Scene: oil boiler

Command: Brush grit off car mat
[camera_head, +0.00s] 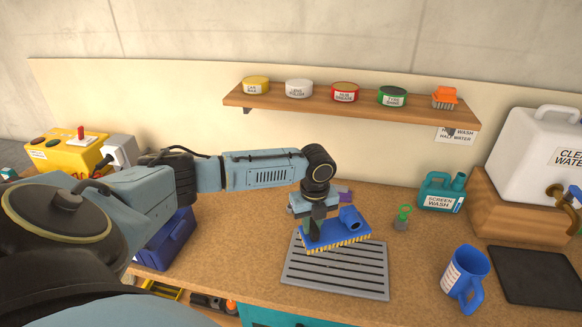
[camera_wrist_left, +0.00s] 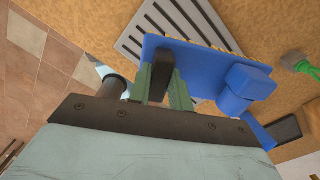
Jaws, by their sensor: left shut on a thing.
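A blue brush (camera_head: 334,234) with pale yellow bristles and a round blue knob is held bristles-down over the back part of a grey slotted mat (camera_head: 334,282). My left gripper (camera_head: 317,218) is shut on the brush. In the left wrist view the green-padded fingers (camera_wrist_left: 166,85) close on a dark post of the blue brush (camera_wrist_left: 205,72), and the grey mat (camera_wrist_left: 150,22) lies beyond it. The bristle ends are at or just above the mat; I cannot tell if they touch. I cannot make out any grit. My right gripper is not in view.
A blue mug (camera_head: 465,277) and a dark flat pad (camera_head: 538,276) are to the right of the mat. A blue box (camera_head: 166,240) is at left. A shelf (camera_head: 350,107) of tins hangs above.

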